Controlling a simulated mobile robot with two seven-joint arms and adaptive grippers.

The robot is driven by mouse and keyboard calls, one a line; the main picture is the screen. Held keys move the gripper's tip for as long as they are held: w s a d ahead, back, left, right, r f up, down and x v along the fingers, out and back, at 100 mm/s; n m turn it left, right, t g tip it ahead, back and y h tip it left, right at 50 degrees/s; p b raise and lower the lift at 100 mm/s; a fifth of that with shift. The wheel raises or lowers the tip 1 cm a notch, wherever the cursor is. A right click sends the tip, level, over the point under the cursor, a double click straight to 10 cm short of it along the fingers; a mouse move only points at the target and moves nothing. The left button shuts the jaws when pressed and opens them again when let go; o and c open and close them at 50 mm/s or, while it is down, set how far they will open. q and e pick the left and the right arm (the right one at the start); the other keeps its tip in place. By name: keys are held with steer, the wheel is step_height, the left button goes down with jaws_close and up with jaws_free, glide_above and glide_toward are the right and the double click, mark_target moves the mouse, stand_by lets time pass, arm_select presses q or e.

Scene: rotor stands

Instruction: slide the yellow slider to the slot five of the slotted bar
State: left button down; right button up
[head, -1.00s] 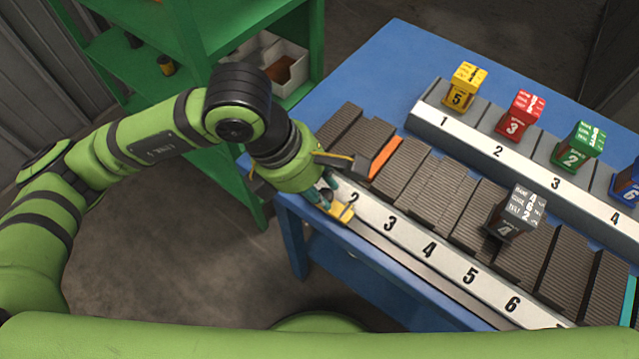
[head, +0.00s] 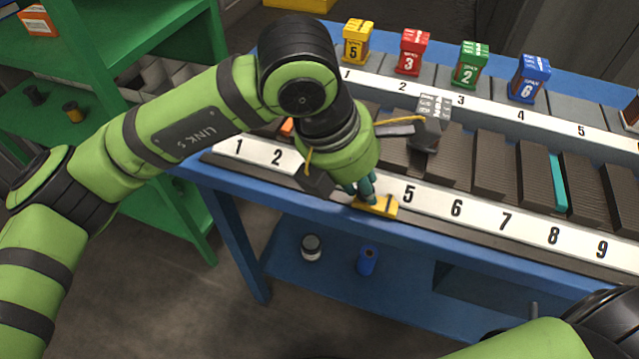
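The slotted bar (head: 333,191) is a long white strip with black numbers along the front of the blue table. The yellow slider (head: 378,207) sits at its front edge, just left of the printed 5 and around where the 4 is hidden. My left gripper (head: 361,190) reaches down onto the slider from above, its teal fingertips close together on it. The fingers and wrist hide part of the slider and the bar's 3 and 4. My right gripper is out of view; only part of my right arm shows at the lower right.
Dark ribbed blocks (head: 495,168) stand behind the bar, with a grey-topped cube (head: 433,110) among them. A green shelf (head: 160,40) stands left. The bar's front right of the slider is clear.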

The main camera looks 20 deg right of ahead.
arm_select(q)
steer(key=shift+s+d+f, duration=0.2)
steer(key=shift+s+d, duration=0.3)
steer(key=shift+d, duration=0.05)
steer(key=shift+s+d, duration=0.2)
steer(key=shift+d, duration=0.1)
steer(key=shift+s+d+b, duration=0.1)
steer(key=shift+d+b, duration=0.05)
steer(key=shift+b, duration=0.15)
steer(key=shift+r, duration=0.1)
steer(key=c, duration=1.1)
jaws_free()
steer(key=shift+o, duration=0.2)
steer(key=shift+r, duration=0.25)
steer(key=v, duration=1.1)
steer(key=shift+r, duration=0.25)
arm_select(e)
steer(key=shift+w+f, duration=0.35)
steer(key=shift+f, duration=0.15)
arm_select(q)
steer(key=shift+s, duration=0.15)
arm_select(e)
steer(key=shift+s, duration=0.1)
